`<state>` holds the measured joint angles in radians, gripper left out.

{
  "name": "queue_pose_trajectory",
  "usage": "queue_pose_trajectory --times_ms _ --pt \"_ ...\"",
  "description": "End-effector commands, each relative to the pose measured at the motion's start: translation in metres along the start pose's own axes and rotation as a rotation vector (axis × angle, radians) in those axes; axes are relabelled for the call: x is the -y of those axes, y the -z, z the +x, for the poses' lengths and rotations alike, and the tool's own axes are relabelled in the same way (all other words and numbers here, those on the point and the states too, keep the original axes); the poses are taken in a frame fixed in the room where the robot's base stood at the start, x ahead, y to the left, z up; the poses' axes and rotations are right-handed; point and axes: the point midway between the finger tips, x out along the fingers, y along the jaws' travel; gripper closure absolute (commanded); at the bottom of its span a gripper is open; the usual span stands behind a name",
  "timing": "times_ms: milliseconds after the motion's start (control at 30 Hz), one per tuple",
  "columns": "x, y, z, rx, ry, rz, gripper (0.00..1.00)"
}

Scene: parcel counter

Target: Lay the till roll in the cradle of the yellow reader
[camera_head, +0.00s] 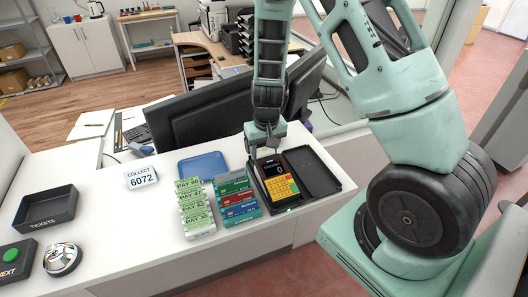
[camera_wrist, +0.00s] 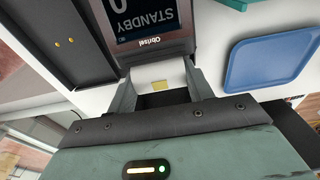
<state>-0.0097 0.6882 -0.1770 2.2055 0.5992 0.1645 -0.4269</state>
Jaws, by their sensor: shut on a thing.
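The yellow reader (camera_head: 281,186) lies on the counter with its yellow keypad and dark screen facing up. In the wrist view the screen end of the reader (camera_wrist: 150,49) shows upside down, with STANDBY on it. My gripper (camera_head: 264,152) is low over the far, screen end of the reader. In the wrist view my gripper (camera_wrist: 158,85) has its two fingers apart on either side of a white thing with a small tan patch, which appears to be the till roll (camera_wrist: 143,73). Its full shape is hidden. I cannot make out the cradle or whether the roll touches it.
A black flat case (camera_head: 315,172) lies beside the reader on the right. Green pay booklets (camera_head: 194,206) and stacked coloured boxes (camera_head: 237,197) stand to its left. A blue tray (camera_head: 203,166) lies behind them. A monitor (camera_head: 215,108) stands behind my gripper.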

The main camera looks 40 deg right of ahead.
Motion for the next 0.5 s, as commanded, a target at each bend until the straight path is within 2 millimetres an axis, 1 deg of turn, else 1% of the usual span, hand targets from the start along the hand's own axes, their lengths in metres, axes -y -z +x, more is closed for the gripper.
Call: queue_pose_trajectory --times_ms 33,133,433,467,500 --pt "-0.0007 -0.001 0.0064 0.002 0.0 0.004 0.75" --pt "-0.0001 -0.0018 0.013 0.001 0.0 0.002 0.75" --pt "0.0002 -0.0018 0.0155 -0.001 0.0 0.001 0.75" --pt "0.0002 -0.0019 0.0157 -0.001 0.0 0.001 0.46" --pt "0.0002 -0.0018 0.0149 -0.001 0.0 0.001 0.35"
